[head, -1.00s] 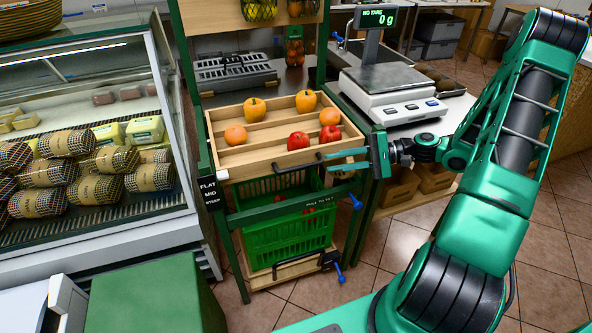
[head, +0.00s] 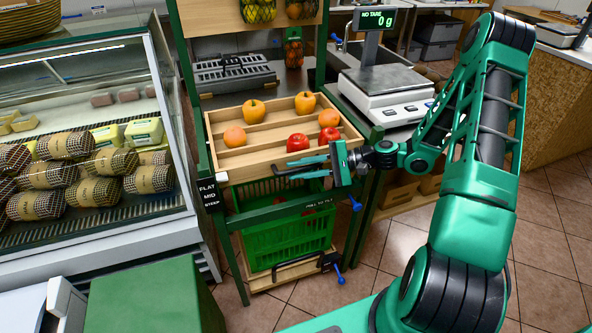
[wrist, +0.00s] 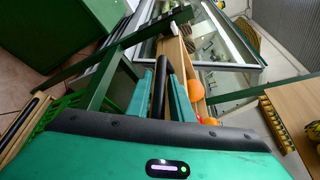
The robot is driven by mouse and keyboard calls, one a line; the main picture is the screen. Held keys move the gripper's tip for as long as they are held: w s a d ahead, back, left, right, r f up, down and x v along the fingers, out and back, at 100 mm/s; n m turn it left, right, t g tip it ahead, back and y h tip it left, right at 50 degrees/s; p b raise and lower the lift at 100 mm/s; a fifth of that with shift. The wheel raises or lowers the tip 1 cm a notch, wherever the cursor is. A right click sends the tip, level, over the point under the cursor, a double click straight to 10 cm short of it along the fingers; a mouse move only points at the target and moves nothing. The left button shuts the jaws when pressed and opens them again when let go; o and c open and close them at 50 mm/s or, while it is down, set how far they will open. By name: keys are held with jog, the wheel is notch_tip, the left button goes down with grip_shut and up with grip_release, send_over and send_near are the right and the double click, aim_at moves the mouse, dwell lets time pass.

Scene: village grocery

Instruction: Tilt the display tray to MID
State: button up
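The wooden display tray (head: 232,158) sits on the green stand, holding several orange and red fruits in its slatted rows. A black bar handle (head: 284,173) sticks out at its front. The label (head: 209,193) on the left post reads FLAT, MID, STEEP; the tray's front left corner is just above and beside the FLAT line. My gripper (head: 291,169) is at the handle, fingers pointing left. In the wrist view, the black handle (wrist: 160,88) runs between my two teal fingers (wrist: 161,74), with slim gaps beside it. The fingers look open around it.
A scale (head: 385,90) stands to the right, close to my arm. A glass chiller case (head: 100,130) is on the left. A blue-ended lever (head: 355,203) is below right of the tray.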

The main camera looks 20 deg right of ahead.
jog(key=shift+c, duration=0.7)
grip_shut()
jog(key=f, duration=0.3)
jog(key=shift+w+f, duration=0.2)
jog(key=shift+f, duration=0.1)
jog(key=shift+o, duration=0.7)
grip_release()
jog(key=shift+d, duration=0.15)
